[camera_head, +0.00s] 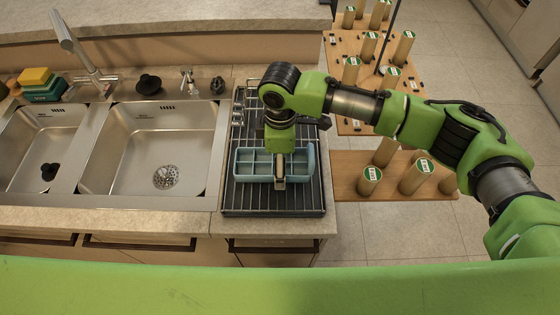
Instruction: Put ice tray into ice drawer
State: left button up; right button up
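The arm hides part of the tray's far side. My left gripper is not in view. No ice drawer is clearly visible.
A double steel sink (160,150) with a faucet (80,55) is left of the rack. Yellow and green sponges (38,80) lie at the far left. Wooden boards (346,180) with several upright cylinders (418,177) stand on the floor at right. Cabinet fronts with dark handles are below the counter.

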jog(key=shift+r, duration=0.1)
jog(key=c, duration=1.5)
jog(key=shift+r+b, duration=0.35)
jog(key=shift+r, duration=1.05)
jog(key=shift+s+a+r+b, duration=0.6)
jog(key=shift+s+r, duration=1.1)
jog(key=shift+s, duration=0.55)
jog(key=shift+s+a+r+b, duration=0.65)
jog(key=shift+s+r, duration=1)
jog(key=shift+s, duration=0.6)
jog(key=shift+s+a+r+b, duration=0.45)
jog(key=shift+s+r+b, duration=0.25)
jog(key=shift+s+r, duration=1.3)
jog(key=shift+s+f, duration=0.3)
